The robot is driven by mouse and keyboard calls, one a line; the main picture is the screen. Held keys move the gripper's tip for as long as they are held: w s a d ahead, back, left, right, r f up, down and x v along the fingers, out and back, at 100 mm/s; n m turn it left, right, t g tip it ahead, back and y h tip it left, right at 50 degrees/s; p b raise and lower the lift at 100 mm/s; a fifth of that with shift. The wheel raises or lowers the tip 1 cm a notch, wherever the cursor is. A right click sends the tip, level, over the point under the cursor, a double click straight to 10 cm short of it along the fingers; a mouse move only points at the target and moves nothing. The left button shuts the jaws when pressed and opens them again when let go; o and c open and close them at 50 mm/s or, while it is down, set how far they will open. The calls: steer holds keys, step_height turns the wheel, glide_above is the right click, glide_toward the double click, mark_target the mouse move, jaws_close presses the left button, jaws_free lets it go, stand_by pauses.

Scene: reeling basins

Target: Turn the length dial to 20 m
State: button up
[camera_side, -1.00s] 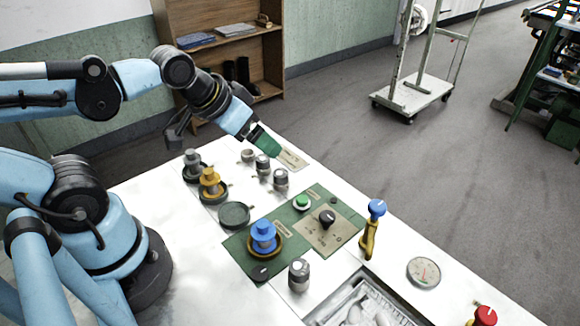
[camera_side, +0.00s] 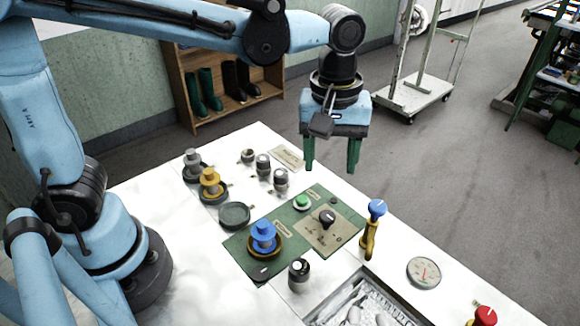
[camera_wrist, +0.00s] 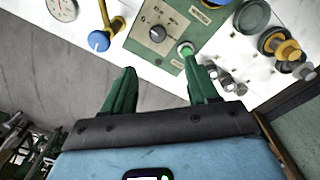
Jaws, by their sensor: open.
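The dial is a black knob (camera_side: 327,217) on a beige plate (camera_side: 313,235) set in a green panel (camera_side: 237,246). The same knob (camera_wrist: 157,33) shows in the wrist view, with small numbers around it that are too blurred to read surely. I cannot tell where its pointer stands. My gripper (camera_side: 331,166) points down and is open and empty, well above the panel and apart from the knob. In the wrist view, my green fingers (camera_wrist: 160,80) are spread, with the knob beyond their tips.
A green button (camera_side: 302,202) sits beside the plate, and a blue knob (camera_side: 263,237) stands on the panel. A blue-topped yellow lever (camera_side: 372,230) rises to the right of it. A round gauge (camera_side: 424,272) and a red knob (camera_side: 485,315) lie further right.

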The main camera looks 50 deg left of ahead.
mark_target(327, 215)
steer(key=f, duration=1.2)
steer(key=shift+d+f, duration=0.15)
steer(key=shift+d, duration=0.25)
steer(key=c, duration=1)
steer(key=shift+c, duration=0.2)
steer(key=m, duration=1.1)
steer(key=shift+m, duration=0.3)
